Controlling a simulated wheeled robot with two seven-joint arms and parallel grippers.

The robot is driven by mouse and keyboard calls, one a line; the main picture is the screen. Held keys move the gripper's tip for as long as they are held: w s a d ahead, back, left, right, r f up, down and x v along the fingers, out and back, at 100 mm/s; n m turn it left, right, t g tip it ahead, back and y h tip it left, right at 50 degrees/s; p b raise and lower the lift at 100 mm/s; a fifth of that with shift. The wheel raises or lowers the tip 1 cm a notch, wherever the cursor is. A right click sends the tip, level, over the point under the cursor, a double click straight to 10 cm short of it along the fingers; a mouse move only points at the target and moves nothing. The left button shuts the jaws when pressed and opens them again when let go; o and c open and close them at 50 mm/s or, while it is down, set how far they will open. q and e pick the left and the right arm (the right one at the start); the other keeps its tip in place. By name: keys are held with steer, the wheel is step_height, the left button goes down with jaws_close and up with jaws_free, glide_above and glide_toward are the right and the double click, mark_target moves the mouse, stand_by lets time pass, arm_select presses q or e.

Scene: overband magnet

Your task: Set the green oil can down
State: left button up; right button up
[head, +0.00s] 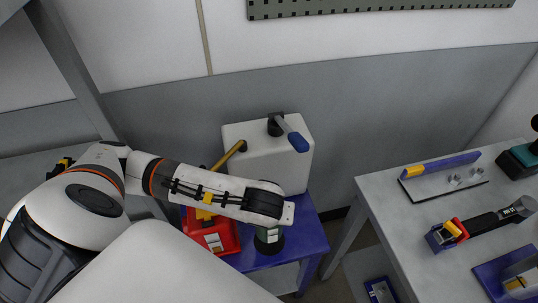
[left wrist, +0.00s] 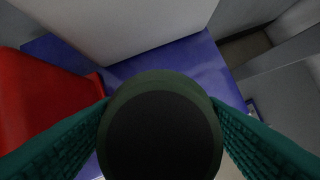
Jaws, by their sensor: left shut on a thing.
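The green oil can (head: 268,240) is dark green with a pale label and hangs or stands under my left gripper, over the blue bench top (head: 307,232). In the left wrist view I look down on the round, dark top of the can (left wrist: 160,135). The teal fingers of my left gripper (left wrist: 160,112) close on it from both sides. Whether its base touches the bench top is hidden. In the head view my forearm covers part of the bench. My right gripper does not show.
A red box (head: 226,236) is left of the can, and a white tank (head: 262,155) with a blue-handled lever (head: 297,141) is behind it. Bare blue surface shows right of the can. A grey table (head: 400,223) with several tools stands at the right, across a gap.

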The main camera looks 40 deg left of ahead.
arm_select(q)
steer(key=shift+s+d+f, duration=0.1)
steer(key=shift+f, duration=0.6)
step_height(320, 180, down, 5)
steer(key=shift+r, duration=0.2)
steer(key=shift+f, duration=0.2)
steer(key=o, duration=1.1)
steer(key=shift+o, duration=0.2)
steer(key=shift+r, duration=0.1)
